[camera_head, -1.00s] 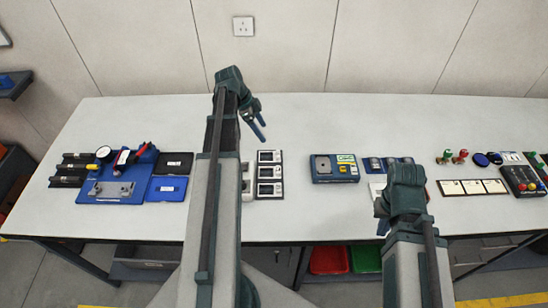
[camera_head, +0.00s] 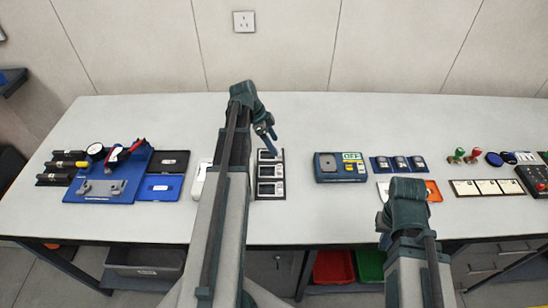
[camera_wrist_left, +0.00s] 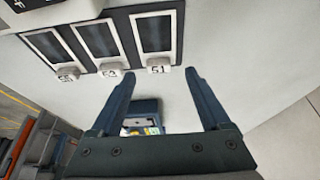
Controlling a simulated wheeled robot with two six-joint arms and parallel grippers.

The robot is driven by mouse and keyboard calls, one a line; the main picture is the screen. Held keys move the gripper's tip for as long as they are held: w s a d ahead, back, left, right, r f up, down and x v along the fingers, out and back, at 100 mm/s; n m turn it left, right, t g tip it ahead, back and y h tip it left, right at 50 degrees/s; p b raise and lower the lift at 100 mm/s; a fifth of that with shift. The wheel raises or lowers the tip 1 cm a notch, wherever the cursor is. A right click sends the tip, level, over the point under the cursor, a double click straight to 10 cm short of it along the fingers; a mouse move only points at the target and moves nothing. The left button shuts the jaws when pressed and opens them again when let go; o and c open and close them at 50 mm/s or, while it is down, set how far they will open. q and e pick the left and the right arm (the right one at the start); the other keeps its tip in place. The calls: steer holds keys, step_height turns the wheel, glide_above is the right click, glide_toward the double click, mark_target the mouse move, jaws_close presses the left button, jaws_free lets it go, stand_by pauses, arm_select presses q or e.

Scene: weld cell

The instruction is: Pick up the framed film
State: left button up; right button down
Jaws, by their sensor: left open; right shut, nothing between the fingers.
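Three framed films (camera_head: 270,171), dark panels in pale frames, lie in a row on a dark holder on the table. In the left wrist view they stand side by side along the top, the nearest (camera_wrist_left: 157,34) above a white tag reading 51 and the middle one (camera_wrist_left: 97,39) by tag 52. My left gripper (camera_head: 271,149) is open and empty, above the far end of the row. In the left wrist view its fingertips (camera_wrist_left: 161,76) lie either side of the 51 tag, apart from the frames. My right gripper (camera_head: 384,222) is shut, its fingers mostly hidden.
A white device (camera_head: 200,180) is partly behind my left arm. A blue fixture (camera_head: 120,180) and trays are at left. Cards (camera_head: 485,188) lie at right. The back of the table is clear.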

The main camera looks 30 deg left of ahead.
mark_target(278, 151)
arm_select(q)
steer(key=b+x, duration=0.2)
steer(key=x, duration=0.2)
steer(key=shift+b, duration=0.35)
steer(key=shift+r, duration=0.15)
steer(key=shift+s, duration=0.1)
jaws_close()
